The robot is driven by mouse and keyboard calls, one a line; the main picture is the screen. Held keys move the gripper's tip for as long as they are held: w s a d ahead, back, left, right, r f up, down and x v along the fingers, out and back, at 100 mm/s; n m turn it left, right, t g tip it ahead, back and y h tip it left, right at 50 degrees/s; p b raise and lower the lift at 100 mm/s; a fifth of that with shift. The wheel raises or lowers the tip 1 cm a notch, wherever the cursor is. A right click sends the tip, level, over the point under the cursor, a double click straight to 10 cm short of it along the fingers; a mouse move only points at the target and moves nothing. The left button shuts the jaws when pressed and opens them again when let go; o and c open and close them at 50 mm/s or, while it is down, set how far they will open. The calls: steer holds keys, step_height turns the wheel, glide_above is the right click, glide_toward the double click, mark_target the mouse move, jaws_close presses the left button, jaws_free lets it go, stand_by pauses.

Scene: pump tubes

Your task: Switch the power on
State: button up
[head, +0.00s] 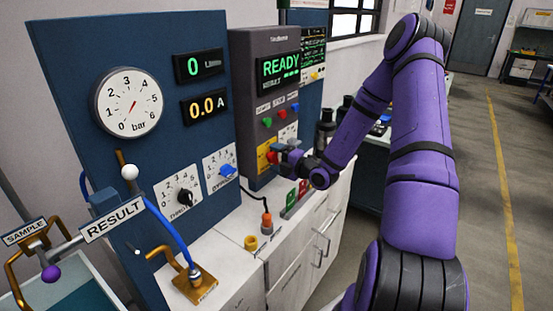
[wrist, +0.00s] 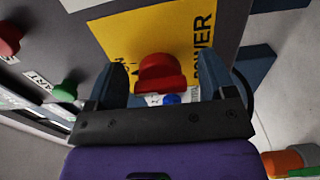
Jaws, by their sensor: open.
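The power switch has a red knob on a yellow plate marked POWER. In the wrist view the red knob (wrist: 160,73) sits between my two open fingers, and the yellow plate (wrist: 130,35) shows behind it. In the head view the yellow plate (head: 263,160) is low on the grey control panel, partly hidden by my gripper (head: 277,158). My gripper also shows in the wrist view (wrist: 160,82), with a finger on each side of the knob. I cannot tell whether either finger touches it.
The grey panel (head: 262,100) displays READY and carries green and red buttons. A blue panel (head: 75,60) with a pressure gauge (head: 131,103) stands to its left. An orange plug (head: 266,222) is on the white counter (head: 235,237) below. The floor (head: 480,200) at right is clear.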

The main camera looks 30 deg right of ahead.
steer(key=shift+s, duration=0.1)
steer(key=v, duration=1)
steer(key=shift+s, duration=0.3)
steer(key=shift+d, duration=0.15)
steer(key=shift+r, duration=0.15)
